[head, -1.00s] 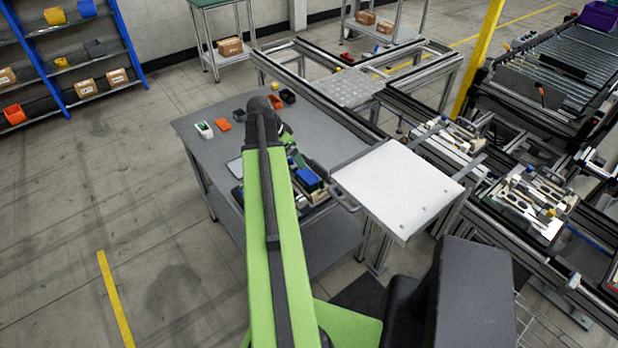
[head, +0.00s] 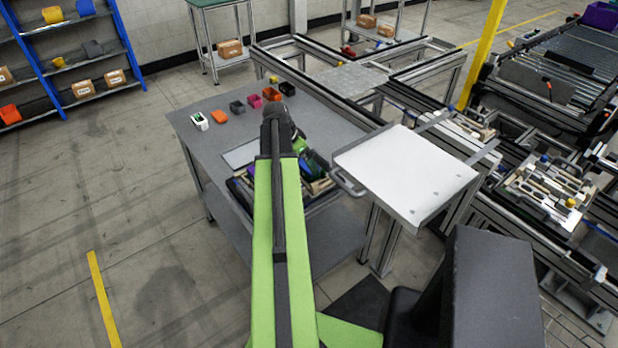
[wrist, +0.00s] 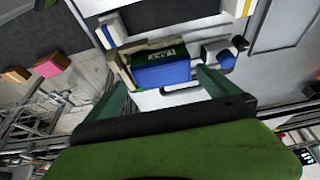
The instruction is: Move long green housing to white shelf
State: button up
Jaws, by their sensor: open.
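A green part with pale lettering (wrist: 152,56) lies beside a blue block (wrist: 163,75) in the wrist view, among white and tan parts. It may be the long green housing, but I cannot tell its full length. My gripper (wrist: 163,80) is open, its two teal fingers on either side of the blue block in the picture. Contact is not visible. In the head view my arm hides much of the parts tray (head: 318,187) on the grey table (head: 213,150). A white flat-topped stand (head: 405,172), possibly the white shelf, is right of the table.
Small bins stand along the table's far side, among them a white-green one (head: 199,121), an orange one (head: 221,116) and a pink one (head: 255,101). The white top looks bare. Metal conveyor frames (head: 480,215) crowd the right. Floor on the left is clear.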

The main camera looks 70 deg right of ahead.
jog(key=b+x, duration=0.4)
jog(key=x, duration=0.1)
jog(key=shift+d+f+b, duration=0.1)
jog(key=shift+f+b, duration=0.05)
jog(key=shift+b, duration=0.25)
jog(key=shift+r+p, duration=0.25)
jog(key=shift+p, duration=0.05)
jog(key=c, duration=1.4)
